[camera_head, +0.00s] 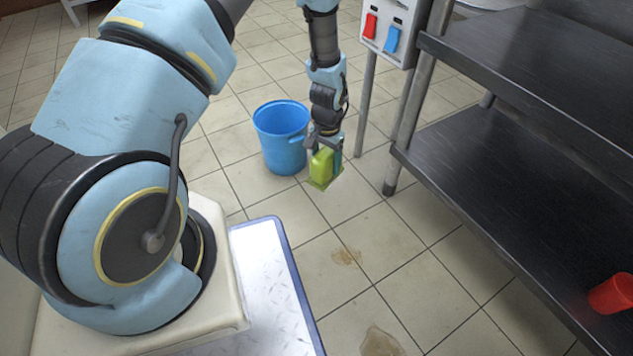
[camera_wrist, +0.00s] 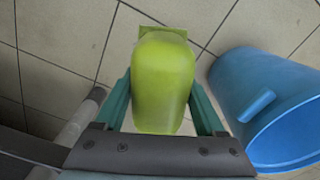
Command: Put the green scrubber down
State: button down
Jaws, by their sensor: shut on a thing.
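The green scrubber (camera_head: 321,167) is yellow-green, with a rounded handle part and a flat pad at its lower end. My gripper (camera_head: 326,152) is shut on it and points down, holding it over the tiled floor to the right of a blue bucket. In the wrist view, the scrubber (camera_wrist: 162,82) fills the middle between the two teal fingers of my gripper (camera_wrist: 162,105). Its flat pad shows beyond the handle, with floor tiles behind it. I cannot tell exactly how high above the floor it is.
The blue bucket (camera_head: 282,137) stands on the floor; it also shows in the wrist view (camera_wrist: 240,85). A dark metal shelf rack (camera_head: 500,180) is at the right, with a red cup (camera_head: 612,294) on its lower shelf. A box with red and blue switches (camera_head: 391,32) is on a post. Brown stains (camera_head: 380,342) mark the floor.

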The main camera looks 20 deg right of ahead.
jog(key=f, duration=0.1)
jog(key=f+b, duration=0.1)
jog(key=f, duration=0.1)
jog(key=f+b, duration=0.1)
jog(key=f, duration=0.1)
jog(key=shift+w, duration=0.25)
jog(key=shift+f+b, duration=1.45)
jog(key=shift+f, duration=1)
jog(key=shift+f, duration=0.1)
grip_release()
notch_tip(320, 180, up, 12)
jog(key=p, duration=0.6)
jog(key=shift+a+r, duration=0.1)
jog(key=shift+r, duration=0.1)
